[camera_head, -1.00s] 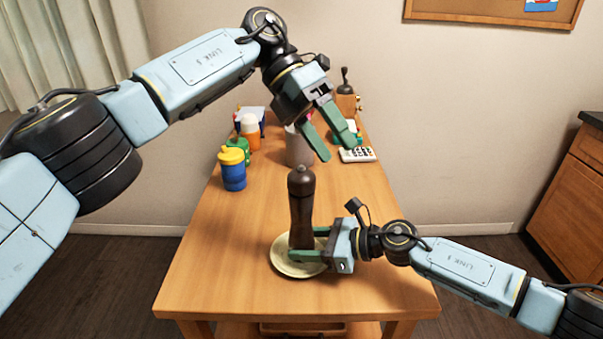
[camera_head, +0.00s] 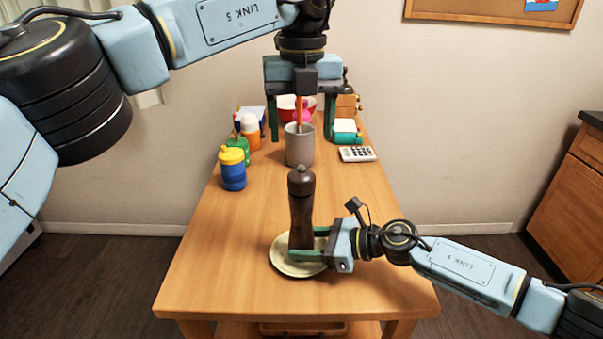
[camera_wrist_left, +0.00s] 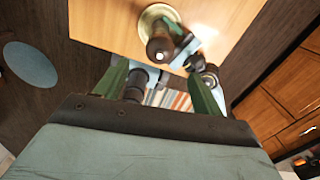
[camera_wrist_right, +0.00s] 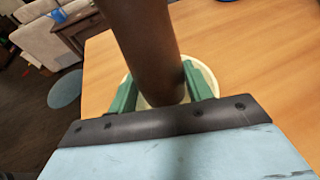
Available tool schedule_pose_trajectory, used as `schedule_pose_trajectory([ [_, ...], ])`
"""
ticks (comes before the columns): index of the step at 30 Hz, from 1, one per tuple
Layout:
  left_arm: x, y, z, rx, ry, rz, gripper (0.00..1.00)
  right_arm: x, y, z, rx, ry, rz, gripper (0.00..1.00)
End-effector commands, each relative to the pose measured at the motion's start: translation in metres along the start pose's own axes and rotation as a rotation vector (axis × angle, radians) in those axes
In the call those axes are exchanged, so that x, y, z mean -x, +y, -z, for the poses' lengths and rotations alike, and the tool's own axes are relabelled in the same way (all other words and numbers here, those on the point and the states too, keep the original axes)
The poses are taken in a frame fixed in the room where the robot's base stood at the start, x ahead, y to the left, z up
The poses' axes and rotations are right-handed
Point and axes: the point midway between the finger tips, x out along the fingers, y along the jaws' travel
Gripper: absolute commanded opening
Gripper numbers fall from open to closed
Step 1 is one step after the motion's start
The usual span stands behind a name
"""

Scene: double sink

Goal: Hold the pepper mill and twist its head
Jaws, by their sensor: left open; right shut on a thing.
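The dark brown pepper mill (camera_head: 302,212) stands upright on a pale round plate (camera_head: 283,266) near the front of the table. My right gripper (camera_head: 308,243) is shut around the mill's lower body; the right wrist view shows the mill (camera_wrist_right: 145,45) between its green fingers (camera_wrist_right: 158,95). My left gripper (camera_head: 301,135) is open and empty, pointing down, higher than the mill and apart from it. In the left wrist view the mill's head (camera_wrist_left: 160,50) shows beyond and above the open fingers (camera_wrist_left: 160,85).
A grey cup (camera_head: 299,147) stands behind the mill. A blue bottle with a yellow lid (camera_head: 233,170) and other bottles stand at the table's left edge. A calculator (camera_head: 357,154) and a teal-and-white item (camera_head: 345,132) lie at the back right. The table (camera_head: 380,230) right of the mill's head is clear.

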Motion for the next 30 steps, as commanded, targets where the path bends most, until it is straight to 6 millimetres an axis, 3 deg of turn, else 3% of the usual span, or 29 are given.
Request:
schedule_pose_trajectory([
  [9,-0.065,0.001,0.001,-0.003,0.004,-0.001,0.69,0.0,0.0,-0.001,0.0,-0.001,0.0,0.24],
  [15,-0.09,0.0,0.001,-0.002,0.003,0.002,0.69,0.0,0.0,-0.001,0.0,-0.001,0.0,0.24],
  [27,-0.098,0.0,0.001,-0.002,0.002,0.002,0.69,0.0,0.0,-0.001,0.0,-0.001,0.0,0.24],
  [30,-0.098,0.0,0.001,-0.002,0.002,0.002,0.57,0.0,0.0,-0.001,0.0,-0.001,0.0,0.24],
])
